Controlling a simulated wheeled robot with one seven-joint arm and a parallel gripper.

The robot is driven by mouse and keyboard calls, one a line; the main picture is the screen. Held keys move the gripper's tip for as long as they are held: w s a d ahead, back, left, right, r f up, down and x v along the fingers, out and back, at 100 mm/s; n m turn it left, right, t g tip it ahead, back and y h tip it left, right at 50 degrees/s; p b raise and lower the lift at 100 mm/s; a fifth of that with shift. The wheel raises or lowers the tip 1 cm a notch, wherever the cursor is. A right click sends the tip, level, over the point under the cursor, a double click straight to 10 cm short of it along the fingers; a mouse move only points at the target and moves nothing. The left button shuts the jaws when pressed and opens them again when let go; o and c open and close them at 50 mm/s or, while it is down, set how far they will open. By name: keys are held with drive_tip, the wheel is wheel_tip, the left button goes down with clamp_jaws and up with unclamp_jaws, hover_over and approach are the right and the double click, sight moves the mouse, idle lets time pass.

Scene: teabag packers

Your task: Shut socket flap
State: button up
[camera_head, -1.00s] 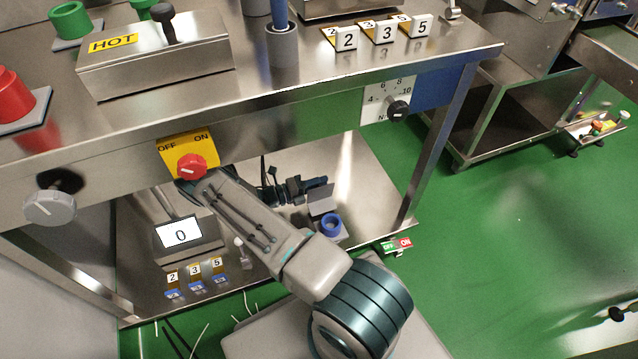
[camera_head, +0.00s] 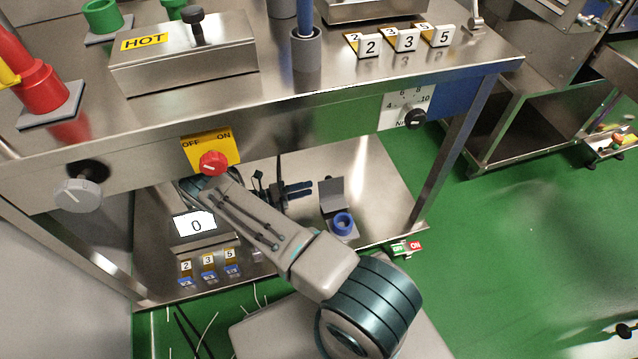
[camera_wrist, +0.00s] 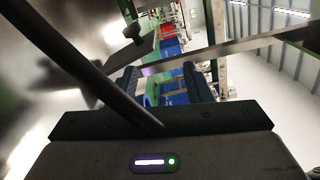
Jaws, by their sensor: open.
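The socket is a blue ring (camera_head: 343,222) on a grey base, on the steel lower shelf under the table. Its grey flap (camera_head: 332,192) stands upright at the back of the base, so the socket is uncovered. My gripper (camera_head: 308,188) is under the table, just left of the flap, with its fingers pointing right. It is open and empty, with a small gap to the flap as seen from the head. In the wrist view my gripper's dark fingers (camera_wrist: 162,85) are apart, and I cannot make out the flap there.
The tabletop edge and a red OFF/ON knob (camera_head: 212,163) are above my arm. A display reading 0 (camera_head: 196,225) and small numbered tags (camera_head: 208,260) are left on the shelf (camera_head: 370,170). A table leg (camera_head: 455,150) stands to the right.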

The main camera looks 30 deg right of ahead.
drive_tip(key=shift+w+a, duration=0.2)
drive_tip(key=shift+a, duration=0.95)
